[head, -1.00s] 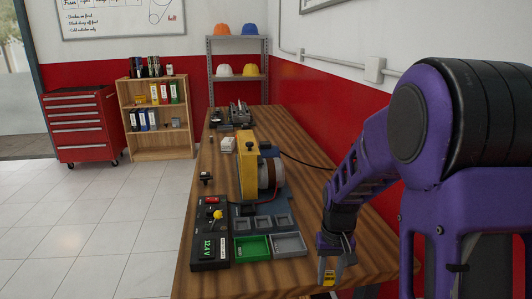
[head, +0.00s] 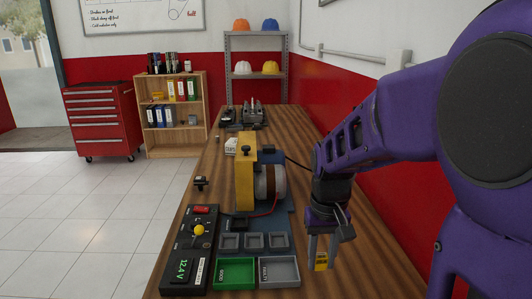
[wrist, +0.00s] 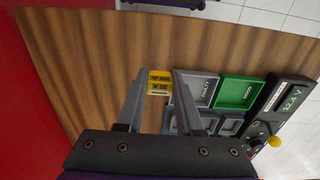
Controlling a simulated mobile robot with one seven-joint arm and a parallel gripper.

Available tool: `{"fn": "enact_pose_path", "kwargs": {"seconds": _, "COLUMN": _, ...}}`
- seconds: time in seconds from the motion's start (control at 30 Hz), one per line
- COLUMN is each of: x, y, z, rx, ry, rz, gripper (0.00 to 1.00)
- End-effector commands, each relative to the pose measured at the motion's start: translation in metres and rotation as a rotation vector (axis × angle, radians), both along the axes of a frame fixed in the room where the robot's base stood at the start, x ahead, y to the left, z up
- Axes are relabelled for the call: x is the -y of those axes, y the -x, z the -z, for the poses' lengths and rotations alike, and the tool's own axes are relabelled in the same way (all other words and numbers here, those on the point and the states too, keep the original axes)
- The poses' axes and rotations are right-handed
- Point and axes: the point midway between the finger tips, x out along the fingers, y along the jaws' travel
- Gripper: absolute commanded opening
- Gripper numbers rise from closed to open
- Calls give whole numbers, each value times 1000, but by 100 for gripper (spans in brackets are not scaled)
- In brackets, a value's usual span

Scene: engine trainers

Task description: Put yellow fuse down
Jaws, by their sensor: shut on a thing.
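The yellow fuse (head: 321,261) is held between the fingertips of my gripper (head: 322,256), to the right of the grey tray (head: 280,286). In the wrist view the fuse (wrist: 160,82) shows "20 A" markings between the two fingers (wrist: 158,85). The gripper is shut on it, and wood tabletop shows behind it. The grey tray, labelled "FAULTY", is beside the fuse in the wrist view (wrist: 210,103). The green tray (head: 236,286), labelled "GOOD", adjoins it on the left. Both trays look empty.
A black tester (head: 178,283) reading 12.4 V, with a yellow knob, stands left of the trays. Square grey sockets (head: 250,251) and a yellow engine trainer (head: 245,180) are behind them. The bench (head: 357,278) is bare to the right.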

Motion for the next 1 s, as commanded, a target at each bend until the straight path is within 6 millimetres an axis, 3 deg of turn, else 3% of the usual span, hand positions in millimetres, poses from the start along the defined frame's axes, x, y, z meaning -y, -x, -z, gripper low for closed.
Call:
{"fn": "enact_pose_path", "kwargs": {"seconds": 0.23, "x": 0, "y": 13, "z": -5, "rx": -4, "ry": -3, "rz": -1, "gripper": 0}}
{"fn": "enact_pose_path", "kwargs": {"seconds": 0.5, "x": 0, "y": 13, "z": 43, "rx": -5, "ry": -3, "rz": -1, "gripper": 0}}
{"fn": "enact_pose_path", "kwargs": {"seconds": 1.0, "x": 0, "y": 12, "z": 91, "rx": -2, "ry": -3, "rz": 0, "gripper": 0}}
